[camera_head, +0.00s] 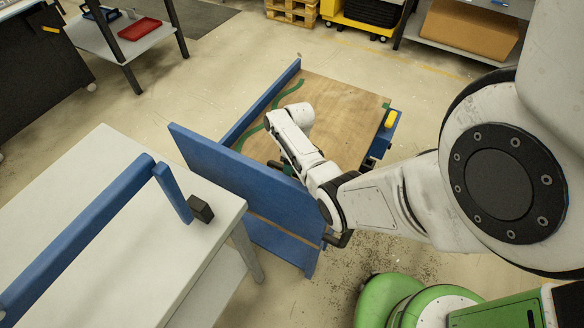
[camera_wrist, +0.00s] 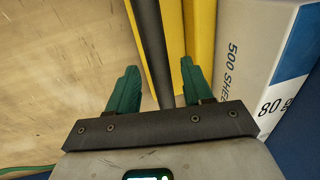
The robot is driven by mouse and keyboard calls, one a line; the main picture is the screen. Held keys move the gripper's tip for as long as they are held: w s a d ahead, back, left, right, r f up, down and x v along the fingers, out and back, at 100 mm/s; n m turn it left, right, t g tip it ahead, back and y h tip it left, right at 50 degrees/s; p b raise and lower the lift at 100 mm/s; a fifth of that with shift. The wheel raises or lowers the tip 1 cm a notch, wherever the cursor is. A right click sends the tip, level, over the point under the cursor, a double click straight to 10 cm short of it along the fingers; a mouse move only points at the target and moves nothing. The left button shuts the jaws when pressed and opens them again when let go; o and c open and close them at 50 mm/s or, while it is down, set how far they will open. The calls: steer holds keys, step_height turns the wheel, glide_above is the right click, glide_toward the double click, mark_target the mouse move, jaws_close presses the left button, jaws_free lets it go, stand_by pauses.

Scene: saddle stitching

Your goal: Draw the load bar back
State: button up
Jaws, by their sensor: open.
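In the wrist view a dark straight bar (camera_wrist: 150,45) runs from the top edge down between my fingers; it looks like the load bar, but I cannot be sure. My gripper (camera_wrist: 158,66) is open, with one green finger on each side of the bar and a visible gap to each. The bar's lower end is hidden behind the gripper's body. Yellow strips (camera_wrist: 200,25) lie beside and behind the bar. In the head view my arm reaches over the blue panel (camera_head: 240,185) to the wooden board (camera_head: 340,108); my fingers and the bar are not clear there.
A white and blue paper pack (camera_wrist: 240,60) stands close to the right of my gripper in the wrist view. A green strip (camera_head: 290,92) lies on the board. A white table (camera_head: 100,210) with a blue rail stands at left. Bare floor (camera_head: 200,95) lies behind.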

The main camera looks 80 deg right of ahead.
steer(key=shift+f, duration=0.1)
steer(key=shift+c, duration=0.3)
jaws_close()
stand_by(0.4)
